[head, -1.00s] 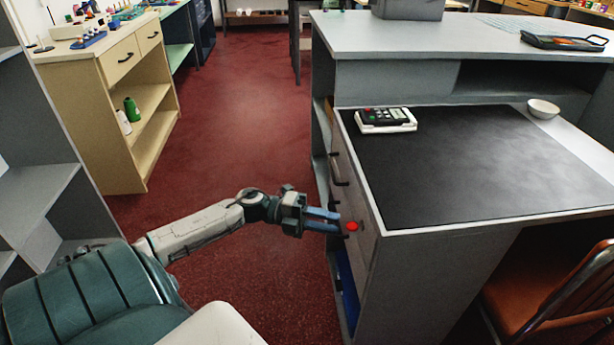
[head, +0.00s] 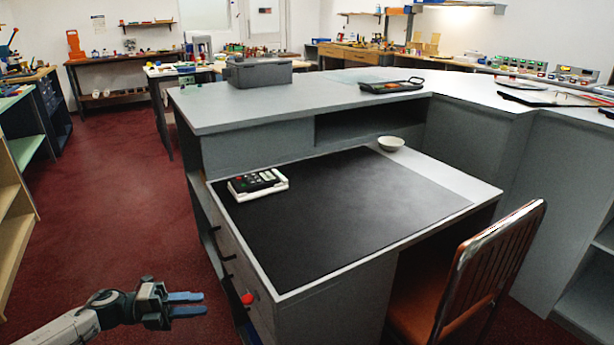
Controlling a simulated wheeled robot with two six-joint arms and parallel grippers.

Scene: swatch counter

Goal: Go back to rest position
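My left gripper (head: 203,304) is at the lower left of the head view, with its two blue fingers pointing right. A gap shows between the fingers and nothing is held. It is left of the grey desk (head: 340,305), and clear floor shows between its fingertips and the drawer fronts. A red round knob (head: 247,298) is on the drawer side, just right of the fingers. My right gripper is not in view.
The desk's black mat (head: 345,205) holds a white-framed keypad device (head: 257,184). A white bowl (head: 391,143) stands behind it. An orange chair (head: 465,275) is at the desk's right. Red floor (head: 120,215) is open to the left. Shelves stand at the left edge.

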